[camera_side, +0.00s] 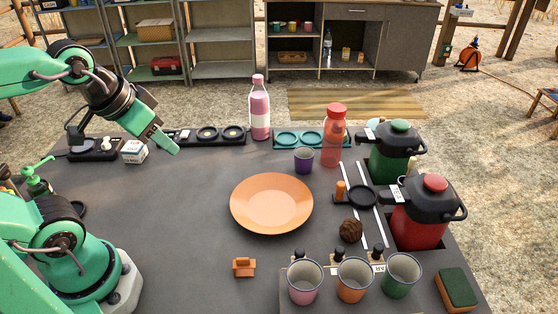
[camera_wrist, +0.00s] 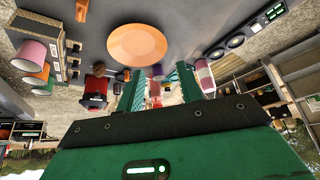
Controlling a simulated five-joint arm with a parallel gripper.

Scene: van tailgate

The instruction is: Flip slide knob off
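No part is plainly marked as the slide knob, so I cannot tell for certain which one it is. A low black box (camera_side: 88,151) with a pale knob (camera_side: 105,143) on top sits at the table's back left. A black strip (camera_side: 220,141) with two round rings and a small white piece at its left end lies along the back edge. My gripper (camera_side: 170,147) hangs in the air near the left end of this strip, its fingers pointing down and right. In the wrist view (camera_wrist: 160,75) its two green fingers stand apart with nothing held between them.
A small white carton (camera_side: 134,152) stands beside the black box. A pink bottle (camera_side: 260,112), a red bottle (camera_side: 333,138) and a purple cup (camera_side: 304,160) stand at the back. An orange plate (camera_side: 271,203) lies mid-table. Jugs and cups crowd the right; the front left-centre is mostly clear.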

